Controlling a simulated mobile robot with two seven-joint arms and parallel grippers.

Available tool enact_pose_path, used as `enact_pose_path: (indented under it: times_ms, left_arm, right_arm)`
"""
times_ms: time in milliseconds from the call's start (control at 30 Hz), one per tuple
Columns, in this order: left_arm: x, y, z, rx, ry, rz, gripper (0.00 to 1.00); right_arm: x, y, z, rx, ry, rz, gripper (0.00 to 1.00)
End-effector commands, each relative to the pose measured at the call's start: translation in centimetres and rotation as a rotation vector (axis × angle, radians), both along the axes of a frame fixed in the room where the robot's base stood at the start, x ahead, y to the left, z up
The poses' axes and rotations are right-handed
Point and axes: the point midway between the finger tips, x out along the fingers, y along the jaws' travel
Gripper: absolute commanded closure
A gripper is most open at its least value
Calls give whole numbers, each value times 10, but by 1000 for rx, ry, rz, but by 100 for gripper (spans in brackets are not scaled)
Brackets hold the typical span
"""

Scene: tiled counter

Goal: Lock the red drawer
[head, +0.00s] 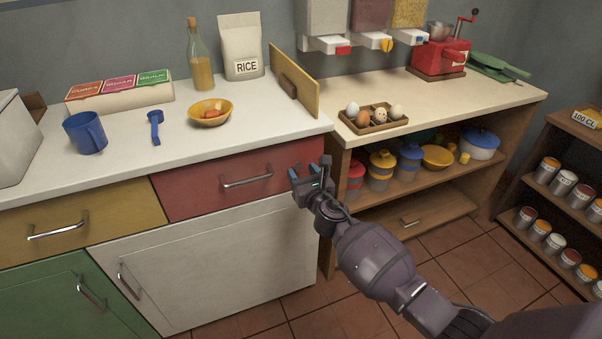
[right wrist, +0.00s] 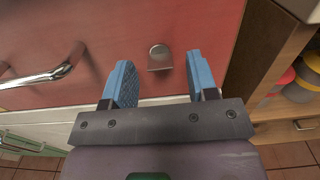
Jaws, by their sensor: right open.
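The red drawer (head: 190,188) is in the counter front below the white worktop and looks closed. Its metal bar handle (head: 247,181) also shows at the left in the right wrist view (right wrist: 45,78). A small metal lock tab (right wrist: 160,58) is on the right part of the drawer front. In the head view I cannot make it out near my gripper. My right gripper (head: 309,172) is open and empty at the drawer's right end. In the right wrist view its blue fingertips (right wrist: 159,68) are spread on either side of the tab, not gripping it. My left gripper is not in view.
A yellow drawer (head: 110,222) is left of the red one, with a white cabinet door (head: 215,265) below. An open wooden shelf unit (head: 425,185) with pots stands close to the right of my gripper. A yellow bowl (head: 210,115) sits on the worktop. Tiled floor is free in front.

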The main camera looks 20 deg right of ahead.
Motion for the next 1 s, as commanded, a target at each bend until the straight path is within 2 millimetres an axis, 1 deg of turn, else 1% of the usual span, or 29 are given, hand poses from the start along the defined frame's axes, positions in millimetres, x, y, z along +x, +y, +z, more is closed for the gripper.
enact_pose_path:
  times_ms: [133, 400, 467, 733, 1000]
  left_arm:
    - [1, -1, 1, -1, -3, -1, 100]
    - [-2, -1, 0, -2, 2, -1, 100]
    - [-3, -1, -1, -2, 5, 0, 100]
    - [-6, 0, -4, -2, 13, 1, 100]
    - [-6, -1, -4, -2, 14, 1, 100]
  right_arm:
    - [6, 0, 0, 0, 0, 0, 47]
    - [7, 0, 1, 0, -1, -1, 47]
    - [7, 0, 1, 0, -1, -1, 54]
    - [7, 0, 1, 0, -1, -1, 96]
    - [7, 0, 0, 27, 1, -1, 96]
